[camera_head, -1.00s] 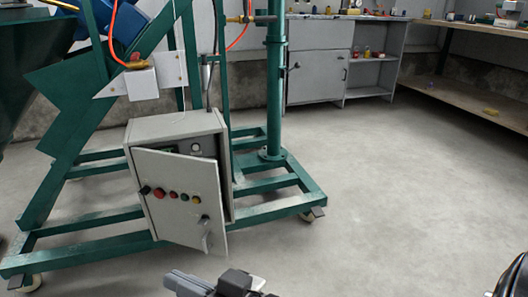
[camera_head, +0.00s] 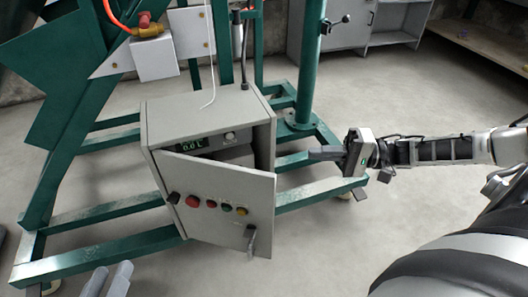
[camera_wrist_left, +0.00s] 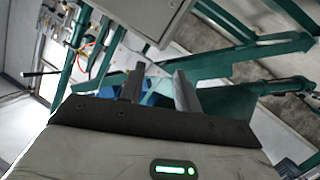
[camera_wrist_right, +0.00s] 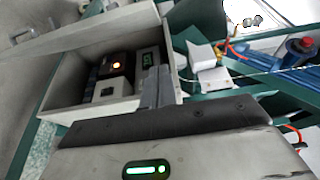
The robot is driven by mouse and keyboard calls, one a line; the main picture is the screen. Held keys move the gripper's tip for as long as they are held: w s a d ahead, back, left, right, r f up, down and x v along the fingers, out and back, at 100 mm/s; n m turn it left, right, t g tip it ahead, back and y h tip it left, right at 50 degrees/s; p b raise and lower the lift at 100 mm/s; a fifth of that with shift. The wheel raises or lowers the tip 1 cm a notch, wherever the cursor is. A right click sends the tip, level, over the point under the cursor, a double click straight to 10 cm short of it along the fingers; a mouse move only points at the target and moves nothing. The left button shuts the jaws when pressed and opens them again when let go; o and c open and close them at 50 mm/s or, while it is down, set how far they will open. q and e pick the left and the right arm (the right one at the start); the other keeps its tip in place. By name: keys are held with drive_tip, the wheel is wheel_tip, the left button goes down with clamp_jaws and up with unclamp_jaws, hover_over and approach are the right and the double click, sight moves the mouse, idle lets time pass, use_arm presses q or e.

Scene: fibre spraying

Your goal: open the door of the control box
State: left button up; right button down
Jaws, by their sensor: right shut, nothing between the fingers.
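The grey control box (camera_head: 205,108) stands on the green frame. Its door (camera_head: 228,188) is ajar, swung out from its left edge, with a gap at the top and right. The door carries a row of coloured buttons and a handle (camera_head: 251,238) low on its right. My right gripper (camera_head: 318,154) is shut and empty, to the right of the box and apart from the door's free edge. The right wrist view shows its closed fingers (camera_wrist_right: 157,92) before the box's open interior (camera_wrist_right: 112,80). My left gripper (camera_head: 109,281) is open and empty at the bottom left, below the door.
Green frame beams (camera_head: 322,192) run behind and beside the box, near my right gripper. A thick green post (camera_head: 310,65) stands behind. A grey cabinet (camera_head: 348,28) is at the back. The floor to the right is mostly clear.

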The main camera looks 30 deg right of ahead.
use_arm(q)
drive_tip(key=d+r+n+t+h+b, duration=0.1)
drive_tip(key=b, duration=0.1)
drive_tip(key=shift+r+b, duration=0.3)
drive_tip(key=shift+b, duration=0.1)
use_arm(e)
drive_tip(key=w+a, duration=0.2)
drive_tip(key=a, duration=0.9)
drive_tip(key=shift+w, duration=0.2)
use_arm(q)
drive_tip(key=shift+r, duration=0.1)
